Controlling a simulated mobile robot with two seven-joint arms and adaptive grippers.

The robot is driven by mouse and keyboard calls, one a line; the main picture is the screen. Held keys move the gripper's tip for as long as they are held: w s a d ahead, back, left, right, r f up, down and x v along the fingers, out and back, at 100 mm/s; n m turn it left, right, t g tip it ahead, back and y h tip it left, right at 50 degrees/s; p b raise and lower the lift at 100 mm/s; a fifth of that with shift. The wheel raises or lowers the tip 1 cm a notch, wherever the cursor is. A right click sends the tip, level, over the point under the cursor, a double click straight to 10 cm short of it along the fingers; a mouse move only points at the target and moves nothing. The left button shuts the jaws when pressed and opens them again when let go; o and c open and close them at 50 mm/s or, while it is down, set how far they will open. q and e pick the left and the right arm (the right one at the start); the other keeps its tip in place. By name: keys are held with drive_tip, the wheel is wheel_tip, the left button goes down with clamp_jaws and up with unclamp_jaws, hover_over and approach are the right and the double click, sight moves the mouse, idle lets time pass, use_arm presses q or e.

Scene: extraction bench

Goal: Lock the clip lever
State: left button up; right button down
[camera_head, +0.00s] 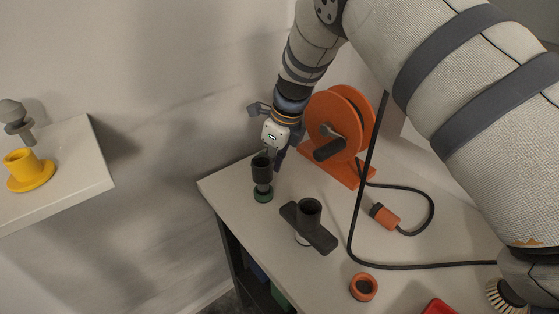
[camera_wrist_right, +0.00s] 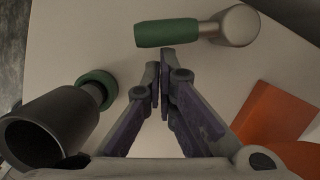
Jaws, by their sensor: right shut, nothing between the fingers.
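In the right wrist view a lever-like part with a green grip (camera_wrist_right: 167,33) and a rounded grey metal end (camera_wrist_right: 238,26) lies across the top; I take it for the clip lever. My right gripper (camera_wrist_right: 162,72) is shut and empty, its fingertips just below the green grip in the picture; I cannot tell if they touch. In the head view my right gripper (camera_head: 277,160) is at the bench's back left corner, beside a dark cylinder (camera_head: 262,170) on a green ring. The lever cannot be made out there. My left gripper is not in view.
An orange reel (camera_head: 340,120) stands just right of the gripper, its black hose running across the bench (camera_head: 235,185). A dark crossbar fitting (camera_head: 308,225) and an orange ring (camera_head: 363,287) are nearer. A separate left shelf (camera_head: 85,160) holds a yellow cup (camera_head: 30,172).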

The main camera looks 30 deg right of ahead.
drive_tip(key=shift+w+a+m, duration=0.3)
drive_tip(key=shift+a+m, duration=0.25)
drive_tip(key=shift+m, duration=0.15)
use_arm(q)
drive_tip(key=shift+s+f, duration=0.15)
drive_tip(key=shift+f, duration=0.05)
use_arm(e)
drive_tip(key=shift+w+a, duration=0.7)
drive_tip(key=shift+a, duration=0.1)
drive_tip(key=shift+r, duration=0.1)
